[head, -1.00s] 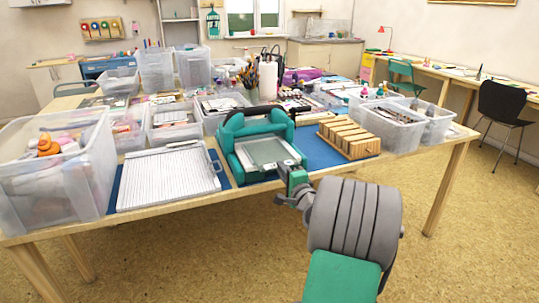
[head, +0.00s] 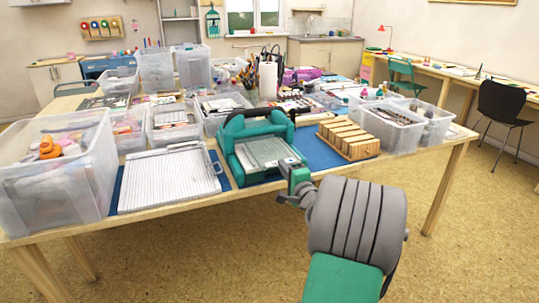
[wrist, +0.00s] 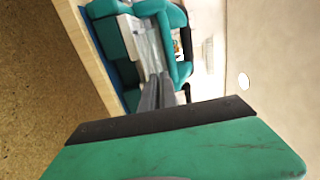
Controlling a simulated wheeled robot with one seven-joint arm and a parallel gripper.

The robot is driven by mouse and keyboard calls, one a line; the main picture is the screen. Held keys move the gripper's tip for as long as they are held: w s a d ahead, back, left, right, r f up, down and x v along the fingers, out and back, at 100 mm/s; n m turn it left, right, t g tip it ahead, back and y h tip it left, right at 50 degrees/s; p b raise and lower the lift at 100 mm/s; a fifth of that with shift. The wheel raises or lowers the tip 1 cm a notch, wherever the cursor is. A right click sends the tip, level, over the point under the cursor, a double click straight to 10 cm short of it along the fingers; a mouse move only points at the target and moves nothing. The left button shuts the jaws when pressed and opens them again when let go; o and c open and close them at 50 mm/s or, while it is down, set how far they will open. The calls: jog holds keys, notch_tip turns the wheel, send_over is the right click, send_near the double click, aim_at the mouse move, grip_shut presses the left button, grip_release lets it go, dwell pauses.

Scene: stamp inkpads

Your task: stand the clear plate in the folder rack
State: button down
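The clear plate (head: 266,153) lies low over the bed of the teal hand-crank machine (head: 238,130) at the table's front edge. It looks grey and see-through, and its outline is hard to make out. My gripper (head: 291,166) is at the plate's front right edge. In the wrist view, my gripper's two grey fingers (wrist: 157,90) are close together, with the glassy plate (wrist: 149,52) reaching out beyond their tips. The contact itself is small and partly hidden. The wooden folder rack (head: 347,138), with several upright slats, stands right of the machine and appears empty.
A white ridged board (head: 168,180) lies left of the machine. A blue mat (head: 314,150) shows between machine and rack. Open floor lies in front.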

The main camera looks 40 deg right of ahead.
jog(key=s+a+r+p, duration=0.1)
jog(key=s+a+r, duration=0.1)
jog(key=s, duration=0.7)
jog(key=s+a+r+p, duration=0.1)
jog(key=s+a+r, duration=0.2)
jog(key=s, duration=0.7)
notch_tip(320, 180, up, 2)
jog(key=shift+a, duration=0.35)
